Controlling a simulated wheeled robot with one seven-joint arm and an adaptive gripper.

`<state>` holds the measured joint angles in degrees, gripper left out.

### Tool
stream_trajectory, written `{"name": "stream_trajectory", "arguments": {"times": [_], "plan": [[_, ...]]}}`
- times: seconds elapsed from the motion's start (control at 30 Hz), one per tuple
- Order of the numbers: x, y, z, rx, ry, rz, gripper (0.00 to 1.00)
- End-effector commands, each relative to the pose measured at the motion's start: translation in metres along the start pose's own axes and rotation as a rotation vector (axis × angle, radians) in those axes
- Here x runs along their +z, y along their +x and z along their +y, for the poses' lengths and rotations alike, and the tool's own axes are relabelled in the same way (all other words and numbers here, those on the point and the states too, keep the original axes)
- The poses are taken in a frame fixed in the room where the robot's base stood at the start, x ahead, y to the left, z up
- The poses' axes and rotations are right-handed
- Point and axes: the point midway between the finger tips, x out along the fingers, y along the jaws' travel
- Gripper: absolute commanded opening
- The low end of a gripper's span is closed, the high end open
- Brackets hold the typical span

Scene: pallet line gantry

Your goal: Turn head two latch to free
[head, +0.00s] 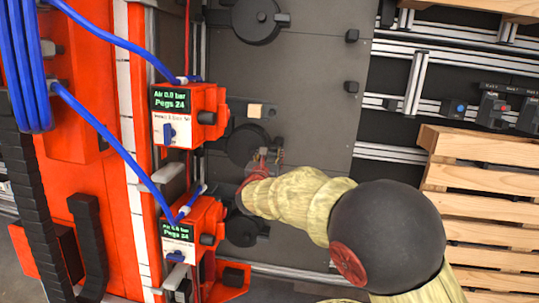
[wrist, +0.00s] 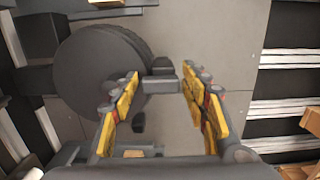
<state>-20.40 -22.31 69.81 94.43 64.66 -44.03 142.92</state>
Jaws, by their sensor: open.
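Two orange head units with green-lettered displays stand one above the other in the head view, an upper one (head: 190,115) and a lower one (head: 192,243). Each has a blue knob on its white front plate: the upper knob (head: 169,132) and the lower knob (head: 176,256). The small labels are too blurred to tell which is head two. My gripper (head: 268,158) is to the right of these units, in front of the dark plate. In the wrist view my gripper (wrist: 160,83) has its yellow-padded fingers spread apart, with nothing visibly held. No blue knob shows there.
A dark plate (head: 310,95) carries round black discs, including one at the top (head: 258,18). A large dark disc (wrist: 95,70) is left of my fingers. Blue hoses (head: 112,33) run to the units. Wooden pallets (head: 480,165) and metal rails (head: 445,55) are at the right.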

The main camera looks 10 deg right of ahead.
Motion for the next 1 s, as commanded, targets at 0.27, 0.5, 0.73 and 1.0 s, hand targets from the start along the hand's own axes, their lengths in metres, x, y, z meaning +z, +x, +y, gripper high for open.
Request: {"name": "stream_trajectory", "arguments": {"times": [0.27,0.5,0.73,1.0], "plan": [[0.0003,0.0006,0.0,0.0,0.0,0.0,0.43],[0.0003,0.0005,0.0001,0.0,0.0,0.0,0.3],[0.0004,0.0004,0.0001,0.0,0.0,0.0,0.17],[0.0002,0.0005,0.0003,0.002,-0.011,0.0,0.12]]}}
